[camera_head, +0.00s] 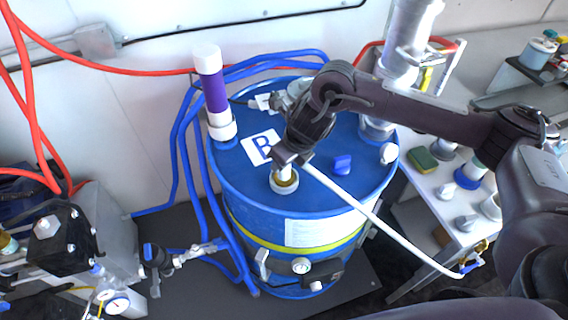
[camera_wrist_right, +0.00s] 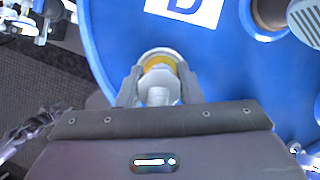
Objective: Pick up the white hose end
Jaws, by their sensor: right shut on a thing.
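My right gripper (camera_head: 290,158) comes in from the right over the blue drum and points down. It is shut on the white hose end (camera_head: 285,172), which shows below the fingers. In the right wrist view the white hose end (camera_wrist_right: 158,94) sits between the two fingers (camera_wrist_right: 158,88). The white hose (camera_head: 365,209) runs from the gripper down to the right, past the drum's front. Below the hose end is a round opening with a yellowish ring (camera_head: 285,185) in the drum top. I cannot tell whether the end is inside it. My left gripper is not in view.
The blue drum (camera_head: 235,178) carries a purple-and-white tube (camera_head: 213,92), a white label (camera_head: 262,146) and a blue cap (camera_head: 342,164). Blue hoses (camera_head: 187,140) loop behind it on the left. A white table (camera_head: 425,182) with fittings stands right. A pump (camera_head: 62,238) stands left.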

